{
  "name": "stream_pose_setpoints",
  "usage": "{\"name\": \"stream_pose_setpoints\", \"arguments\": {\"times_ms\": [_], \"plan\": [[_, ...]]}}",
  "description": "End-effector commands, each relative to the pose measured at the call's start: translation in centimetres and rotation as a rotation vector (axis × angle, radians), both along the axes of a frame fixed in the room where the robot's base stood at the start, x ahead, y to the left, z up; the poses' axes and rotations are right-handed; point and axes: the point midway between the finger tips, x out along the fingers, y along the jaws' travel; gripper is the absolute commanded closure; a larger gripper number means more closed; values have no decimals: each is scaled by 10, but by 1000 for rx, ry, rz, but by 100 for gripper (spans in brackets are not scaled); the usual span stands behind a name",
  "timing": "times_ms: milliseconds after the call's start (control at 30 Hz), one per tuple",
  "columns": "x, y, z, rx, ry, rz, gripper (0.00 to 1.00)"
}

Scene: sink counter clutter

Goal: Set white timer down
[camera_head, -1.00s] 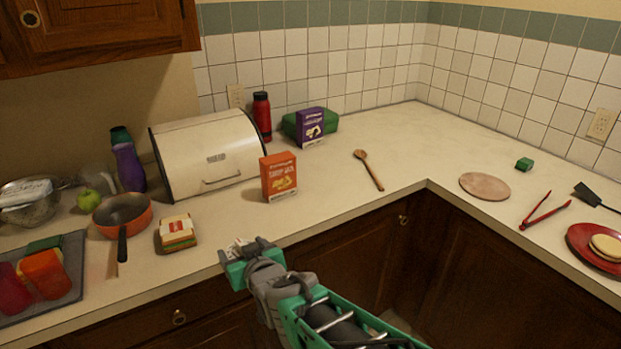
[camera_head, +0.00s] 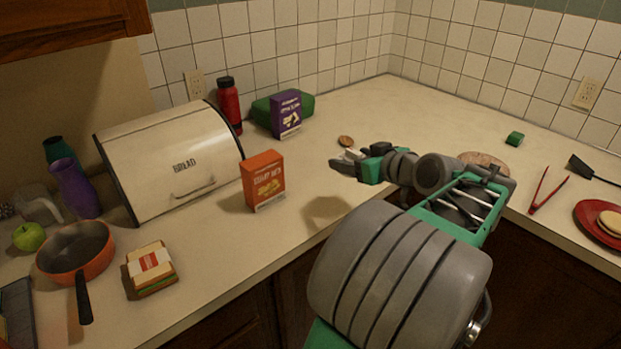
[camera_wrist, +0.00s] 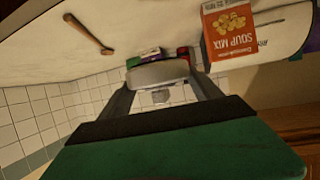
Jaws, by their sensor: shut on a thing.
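My gripper (camera_head: 354,160) is above the counter (camera_head: 312,184), right of the orange soup mix box (camera_head: 264,181). Its fingers are shut on the white timer (camera_wrist: 158,73), which looks pale grey and rounded between the fingertips in the wrist view. In the head view only a small whitish bit of the timer (camera_head: 352,154) shows among the fingers. A shadow lies on the counter below and left of the gripper, so it appears raised.
The wooden spoon (camera_head: 345,141) lies behind my gripper, mostly hidden. The purple box (camera_head: 287,115), red bottle (camera_head: 229,105) and bread box (camera_head: 170,160) stand further left. A round board (camera_head: 484,158) is partly behind my arm. Counter between soup box and gripper is bare.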

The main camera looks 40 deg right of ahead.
Motion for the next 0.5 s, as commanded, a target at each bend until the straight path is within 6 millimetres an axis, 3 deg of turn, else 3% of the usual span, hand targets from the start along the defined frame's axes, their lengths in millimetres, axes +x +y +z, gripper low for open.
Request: {"name": "stream_pose_setpoints", "arguments": {"times_ms": [67, 167, 467, 500], "plan": [[-14, -9, 4, -1, -1, -2, 74], [-8, -9, 3, 2, -2, 9, 74], [74, -8, -33, 5, -1, 12, 74], [82, -9, -44, 8, 0, 9, 74]]}}
